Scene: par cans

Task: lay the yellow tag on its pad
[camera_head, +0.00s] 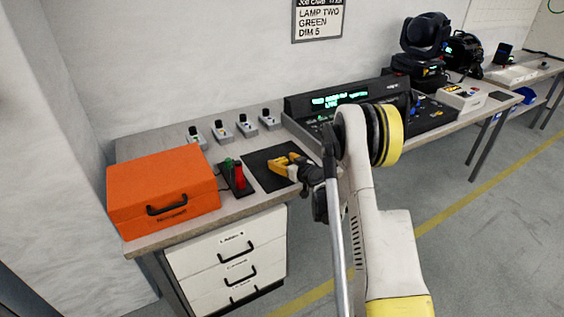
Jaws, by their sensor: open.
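My gripper (273,167) is at the end of my arm, over the dark mat (255,171) on the near bench. Its yellow-orange fingers point left and stand apart. I see nothing held between them. I cannot make out a yellow tag; anything that small on the mat near the fingers is hidden or blends with their yellow colour. The dark mat is the only flat pad I can make out near the gripper, and I cannot tell whether it is the tag's pad.
An orange case (163,187) stands left of a black holder with red and green pieces (238,177). Several small lever boxes (245,125) line the back. A lighting console (340,101) stands right of them. A job card (318,19) reading "LAMP TWO GREEN DIM 5" hangs above.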

